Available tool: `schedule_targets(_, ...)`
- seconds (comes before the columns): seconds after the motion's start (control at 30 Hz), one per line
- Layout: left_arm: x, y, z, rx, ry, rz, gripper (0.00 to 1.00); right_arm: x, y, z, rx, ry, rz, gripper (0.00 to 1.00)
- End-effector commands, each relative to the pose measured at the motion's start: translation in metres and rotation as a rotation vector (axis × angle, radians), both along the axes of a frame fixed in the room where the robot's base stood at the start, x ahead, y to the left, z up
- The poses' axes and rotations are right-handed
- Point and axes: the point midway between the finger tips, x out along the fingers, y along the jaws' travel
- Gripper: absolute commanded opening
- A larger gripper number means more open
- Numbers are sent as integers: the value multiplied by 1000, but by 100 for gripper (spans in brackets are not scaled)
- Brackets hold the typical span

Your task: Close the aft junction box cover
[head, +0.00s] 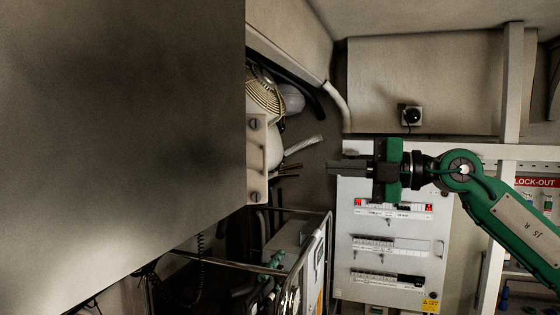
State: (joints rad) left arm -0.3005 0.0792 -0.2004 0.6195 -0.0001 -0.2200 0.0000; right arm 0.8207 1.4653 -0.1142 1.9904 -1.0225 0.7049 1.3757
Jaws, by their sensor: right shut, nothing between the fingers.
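My right gripper (332,168) reaches in from the right with its fingers pointing left. It is shut and empty, in front of the top of a light grey electrical panel (390,285). A large flat dark grey panel (120,120) fills the left of the head view, close to the camera. I cannot tell for sure whether it is the aft junction box cover. A pale bracket with screws (256,150) shows at its right edge. The gripper's fingertips appear to the right of this bracket, with a gap in the picture.
A yellowish fan guard (264,95), pipes and loose cable ends (290,168) sit behind the bracket. A metal rail frame (318,245) stands at lower centre. A white post (510,85) and a lock-out board (535,183) are at the right.

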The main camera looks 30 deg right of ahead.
Motion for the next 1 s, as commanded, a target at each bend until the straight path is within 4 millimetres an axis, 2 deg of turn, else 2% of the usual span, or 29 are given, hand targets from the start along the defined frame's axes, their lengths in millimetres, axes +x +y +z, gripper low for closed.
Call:
schedule_targets(0.13,0,0,7,0,0,0,36,-2,6,5,-16,0,-4,0)
schedule_targets(0.37,0,0,31,0,0,0,36,15,22,9,-14,-2,0,0)
schedule_targets(0.83,0,1,83,1,0,0,36,68,71,7,-12,0,0,0)
schedule_targets(1.0,1,1,97,1,-1,0,36,91,70,4,-11,0,-3,0)
